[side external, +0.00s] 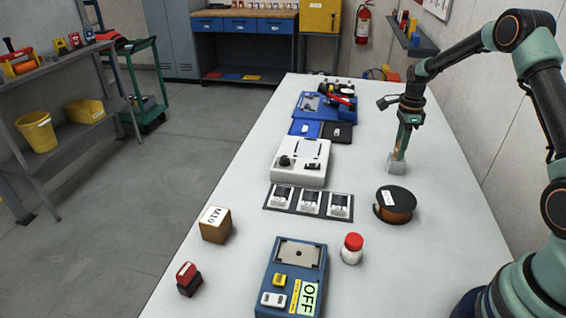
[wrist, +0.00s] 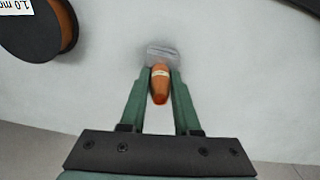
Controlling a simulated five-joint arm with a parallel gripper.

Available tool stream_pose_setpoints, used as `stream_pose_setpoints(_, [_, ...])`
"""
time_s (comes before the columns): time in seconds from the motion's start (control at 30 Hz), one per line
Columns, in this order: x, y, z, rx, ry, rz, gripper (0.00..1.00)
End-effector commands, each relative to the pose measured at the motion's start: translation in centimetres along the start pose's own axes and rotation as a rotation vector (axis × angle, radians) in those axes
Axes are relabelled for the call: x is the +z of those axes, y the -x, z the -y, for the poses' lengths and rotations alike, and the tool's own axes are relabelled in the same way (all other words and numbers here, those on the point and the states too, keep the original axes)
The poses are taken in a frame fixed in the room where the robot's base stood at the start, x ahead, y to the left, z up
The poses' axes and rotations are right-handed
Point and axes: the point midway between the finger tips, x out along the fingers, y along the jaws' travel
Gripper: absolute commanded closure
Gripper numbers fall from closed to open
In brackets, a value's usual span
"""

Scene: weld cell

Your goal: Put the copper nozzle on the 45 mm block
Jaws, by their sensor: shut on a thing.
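My gripper (side external: 400,152) points down over the far right part of the white table. In the wrist view its two green fingers (wrist: 160,78) are shut on the copper nozzle (wrist: 160,86), an orange tapered piece with a pale band. A small grey block (side external: 396,166) stands on the table right under the fingertips. In the wrist view the block (wrist: 162,51) shows just beyond the fingertips, with the nozzle's far end at its near edge. I cannot tell whether the nozzle touches the block. The nozzle cannot be made out in the side view.
A black spool of copper wire (side external: 395,205) lies close in front of the block. Table around the block is bare.

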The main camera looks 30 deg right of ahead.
Motion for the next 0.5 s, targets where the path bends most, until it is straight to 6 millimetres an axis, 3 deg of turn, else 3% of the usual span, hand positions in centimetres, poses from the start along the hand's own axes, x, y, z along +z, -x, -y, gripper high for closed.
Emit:
stream_pose_setpoints(0.27, [0.00, -0.22, 0.01, 0.000, 0.000, 0.000, 1.00])
stream_pose_setpoints(0.3, [0.00, -0.20, 0.02, 0.000, 0.000, 0.000, 0.58])
stream_pose_setpoints(0.33, [0.00, -0.19, 0.01, 0.000, 0.000, 0.000, 0.47])
stream_pose_setpoints(0.37, [0.00, -0.18, 0.01, 0.000, 0.000, 0.000, 0.40])
stream_pose_setpoints(0.5, [0.00, -0.18, 0.01, 0.000, 0.000, 0.000, 0.40])
